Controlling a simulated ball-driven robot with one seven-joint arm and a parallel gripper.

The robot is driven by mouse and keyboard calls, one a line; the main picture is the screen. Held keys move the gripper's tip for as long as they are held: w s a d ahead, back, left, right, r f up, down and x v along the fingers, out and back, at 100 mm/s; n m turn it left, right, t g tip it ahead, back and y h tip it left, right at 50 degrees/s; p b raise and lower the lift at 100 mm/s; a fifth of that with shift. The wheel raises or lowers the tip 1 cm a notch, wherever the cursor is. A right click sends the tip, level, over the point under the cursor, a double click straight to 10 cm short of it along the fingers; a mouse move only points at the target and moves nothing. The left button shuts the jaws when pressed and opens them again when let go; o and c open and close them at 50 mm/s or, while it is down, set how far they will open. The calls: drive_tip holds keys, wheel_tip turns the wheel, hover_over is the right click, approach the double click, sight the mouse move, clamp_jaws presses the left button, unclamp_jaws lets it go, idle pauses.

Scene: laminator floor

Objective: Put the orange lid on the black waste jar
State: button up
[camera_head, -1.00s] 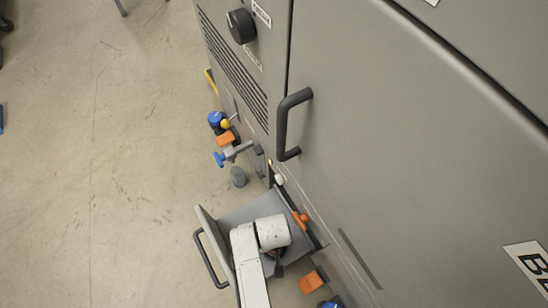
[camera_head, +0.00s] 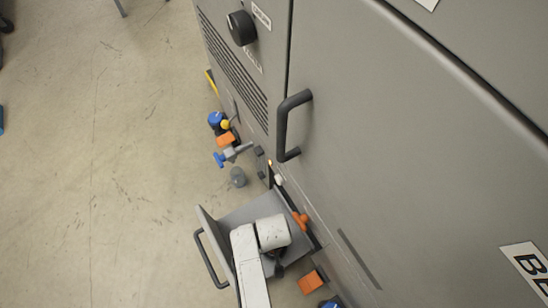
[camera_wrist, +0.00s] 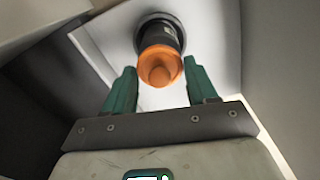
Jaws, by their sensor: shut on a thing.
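In the wrist view, the orange lid (camera_wrist: 160,68) lies between the two green fingertips of my gripper (camera_wrist: 160,76), which is shut on it. In the head view, my white arm reaches into the open grey bin (camera_head: 212,222), and my fingertips, the lid and the jar are hidden.
The tall grey machine wall with a black door handle (camera_head: 290,125) fills the right. Blue-handled valves (camera_head: 219,160), an orange block (camera_head: 226,140) and a small grey cylinder (camera_head: 238,177) are beyond the bin. Another orange block (camera_head: 312,283) is nearer. Open floor lies left.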

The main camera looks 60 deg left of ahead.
drive_tip(key=o, duration=1.1)
drive_tip(key=shift+o, duration=0.4)
drive_tip(key=shift+o, duration=0.9)
drive_tip(key=shift+r, duration=0.15)
drive_tip(key=shift+r+p, duration=3.4)
drive_tip(key=shift+p, duration=0.25)
